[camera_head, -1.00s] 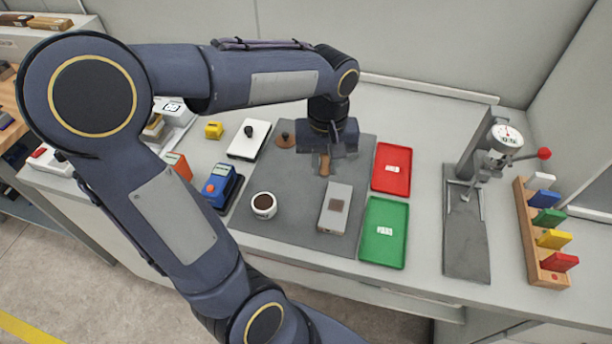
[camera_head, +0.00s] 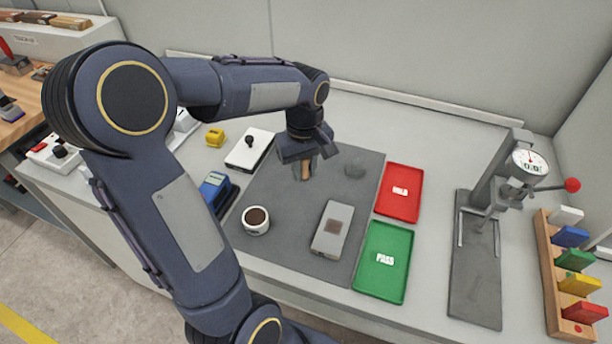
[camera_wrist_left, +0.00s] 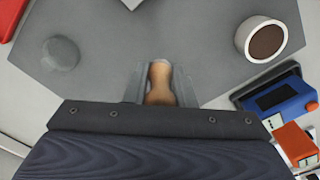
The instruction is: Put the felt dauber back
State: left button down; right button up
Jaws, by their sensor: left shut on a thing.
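My left gripper (camera_head: 304,168) is shut on a wooden handle (camera_head: 305,172), which I take to be the felt dauber's. It is over the back part of the grey mat (camera_head: 280,215). In the left wrist view the handle (camera_wrist_left: 160,82) stands between the two fingers (camera_wrist_left: 160,88); its lower end and any felt are hidden. A round grey disc (camera_head: 355,169) lies on the mat to the right of the gripper; it also shows in the wrist view (camera_wrist_left: 61,53). A white cup with dark brown contents (camera_head: 256,219) stands at the mat's front left. My right gripper is not in view.
Red (camera_head: 399,208) and green (camera_head: 374,286) trays lie to the right. A white plate with a black knob (camera_head: 249,150) and a blue device (camera_head: 215,189) are to the left. A dial gauge stand (camera_head: 478,270) is farther right.

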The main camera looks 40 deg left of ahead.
aim_at(306, 188)
pick_arm(q)
jog(key=shift+w+a+f, duration=0.25)
jog(key=shift+w+f, duration=0.15)
jog(key=shift+f, duration=0.2)
jog(key=shift+w+a+f, duration=0.2)
jog(key=shift+w+f, duration=0.2)
jog(key=shift+f, duration=0.15)
jog(key=shift+w+f, duration=0.1)
jog(key=shift+f, duration=1.5)
jog(key=shift+f, duration=0.1)
jog(key=shift+f, duration=0.15)
jog(key=c, duration=1.2)
grip_release()
